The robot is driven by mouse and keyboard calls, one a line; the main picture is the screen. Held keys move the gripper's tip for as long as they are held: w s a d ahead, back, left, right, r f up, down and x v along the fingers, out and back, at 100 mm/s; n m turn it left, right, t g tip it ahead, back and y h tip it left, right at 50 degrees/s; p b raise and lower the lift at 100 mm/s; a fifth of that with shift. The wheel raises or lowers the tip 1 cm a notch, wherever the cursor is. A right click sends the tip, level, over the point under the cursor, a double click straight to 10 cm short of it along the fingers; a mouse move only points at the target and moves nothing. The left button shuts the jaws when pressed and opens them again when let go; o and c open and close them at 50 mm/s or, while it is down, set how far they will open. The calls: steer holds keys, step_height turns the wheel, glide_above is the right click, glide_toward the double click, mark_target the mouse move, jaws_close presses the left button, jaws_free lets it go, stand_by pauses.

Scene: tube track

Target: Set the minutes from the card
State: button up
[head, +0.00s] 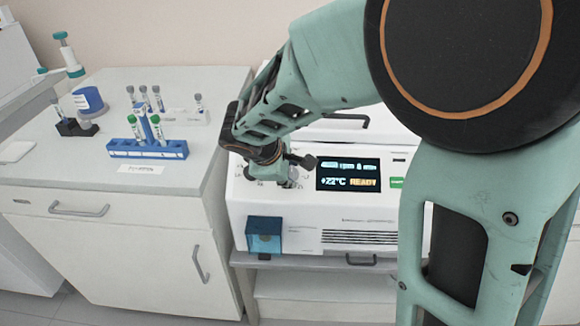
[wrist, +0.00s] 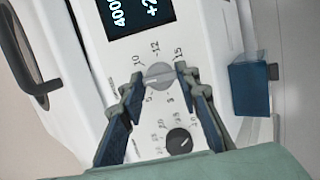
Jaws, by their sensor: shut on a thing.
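A white centrifuge-like machine (head: 370,218) stands in the middle, with a dark display (head: 348,174) reading +22°C READY. In the wrist view, its panel carries a grey knob (wrist: 160,74) ringed by numbers, among them 10, 12 and 15. My gripper (wrist: 158,78) has one finger on each side of this knob and is shut on it. A second, dark knob (wrist: 179,141) sits between the fingers, nearer the palm. In the head view, my gripper (head: 291,176) is at the panel left of the display and partly hides the knobs. A white card (head: 141,169) lies on the left counter, its writing too small to read.
A blue rack (head: 148,150) with several tubes stands behind the card. A blue translucent box (head: 264,235) is on the machine's lower front left; it also shows in the wrist view (wrist: 250,90). A dark handle (head: 346,117) is on the lid.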

stand_by(0.5)
steer(key=o, duration=1.2)
steer(key=shift+c, duration=0.2)
steer(key=v, duration=0.7)
steer(key=shift+s+r, duration=0.15)
steer(key=shift+r, duration=0.05)
